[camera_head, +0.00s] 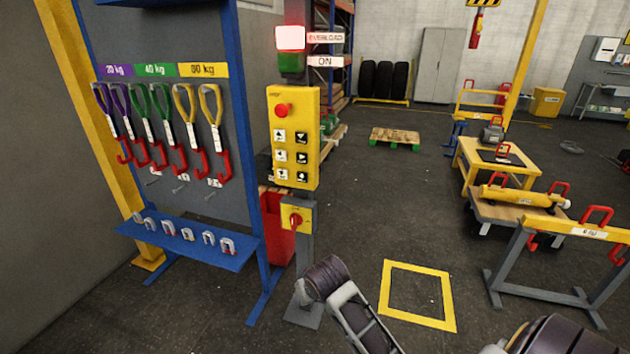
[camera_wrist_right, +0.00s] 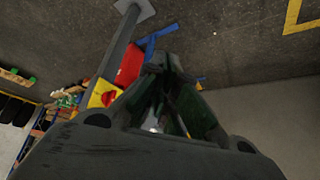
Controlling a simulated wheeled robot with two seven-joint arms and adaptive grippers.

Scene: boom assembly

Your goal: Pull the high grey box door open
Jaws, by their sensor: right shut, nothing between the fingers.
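A tall grey cabinet (camera_head: 437,65) stands against the back wall in the head view, far from me. Its doors look shut. No other clear grey box door shows, and I cannot tell whether this is the one named. My right gripper (camera_wrist_right: 167,72) shows in the right wrist view, with its dark fingers together and nothing between them. It points toward the floor and grey wall, apart from any door. Parts of my own arms show at the bottom of the head view, but no fingers are seen there. My left gripper is not in view.
A yellow button panel (camera_head: 293,137) and a yellow box with a red switch (camera_head: 296,218) stand on a grey post close ahead. A blue-framed sling rack (camera_head: 250,150) is at left. A yellow-topped table (camera_head: 495,160) is at right. The middle floor is mostly clear.

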